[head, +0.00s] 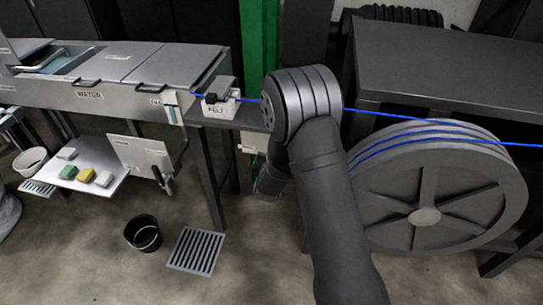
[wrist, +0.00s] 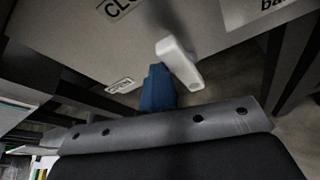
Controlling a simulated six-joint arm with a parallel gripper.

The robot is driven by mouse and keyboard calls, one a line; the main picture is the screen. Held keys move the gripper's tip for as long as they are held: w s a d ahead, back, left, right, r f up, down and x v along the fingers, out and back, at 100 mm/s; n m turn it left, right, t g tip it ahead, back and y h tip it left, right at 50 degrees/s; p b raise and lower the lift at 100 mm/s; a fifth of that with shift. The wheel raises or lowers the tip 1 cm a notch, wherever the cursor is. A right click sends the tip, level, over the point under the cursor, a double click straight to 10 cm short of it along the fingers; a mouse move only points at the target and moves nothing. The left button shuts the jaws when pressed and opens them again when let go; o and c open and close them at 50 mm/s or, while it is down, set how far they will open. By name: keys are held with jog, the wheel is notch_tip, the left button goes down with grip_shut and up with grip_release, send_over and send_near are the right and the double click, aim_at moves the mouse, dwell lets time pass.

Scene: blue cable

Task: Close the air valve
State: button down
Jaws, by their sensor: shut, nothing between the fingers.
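In the wrist view a white lever handle (wrist: 180,62), which looks like the air valve's, sticks out from a grey panel (wrist: 90,45). A label on the panel, cut off at the top edge, reads "CLO". My gripper (wrist: 158,72) shows as a blue tip just left of the lever, close beside it; I cannot tell whether they touch. It is shut with nothing held. In the head view my gripper (head: 268,184) hangs low beside the green post, partly behind my arm. The lever is hidden there; a small white label (head: 247,149) shows beside the post.
A large cable reel (head: 480,205) with blue cable stands right of my arm. The cable (head: 375,112) runs past my wrist to a small box (head: 221,104) on the bench. A water trough (head: 95,95) stands left. A black bucket (head: 143,233) and a floor grate (head: 196,250) lie below.

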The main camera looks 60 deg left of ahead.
jog(key=shift+w+d+m, duration=0.25)
jog(key=shift+w+m, duration=0.05)
jog(key=shift+w, duration=0.05)
dwell(0.3)
jog(key=s+a, duration=0.3)
jog(key=s+d, duration=0.4)
jog(key=d, duration=0.4)
jog(key=shift+s+d, duration=0.4)
